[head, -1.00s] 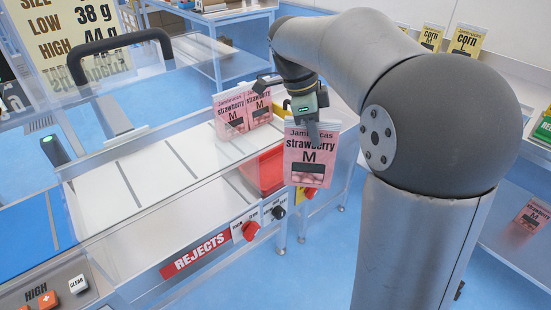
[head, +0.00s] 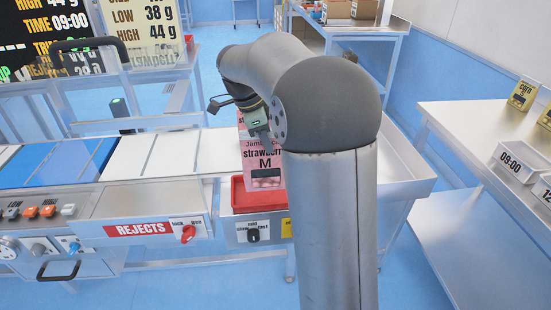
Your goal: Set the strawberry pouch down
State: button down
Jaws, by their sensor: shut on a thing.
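My gripper (head: 259,132) is shut on the top of a pink strawberry pouch (head: 262,163) marked with a large M. The pouch hangs upright with its front facing the camera. In the picture it overlaps the upper part of the red bin (head: 240,200) at the conveyor's right end; whether any of it is inside the bin I cannot tell.
The white conveyor (head: 150,155) runs to the left, with the REJECTS panel (head: 140,229) below. A steel tray-like surface (head: 405,165) lies right of my arm. A right side table holds corn pouches (head: 523,93) and a white bin (head: 517,163).

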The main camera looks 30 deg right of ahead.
jog(key=w+d+f, duration=0.4)
jog(key=f, duration=0.5)
jog(key=shift+d+f, duration=0.35)
jog(key=shift+d, duration=0.05)
jog(key=shift+f, duration=0.25)
jog(key=c, duration=1.3)
grip_release()
jog(key=shift+r, duration=0.1)
jog(key=shift+c, duration=0.2)
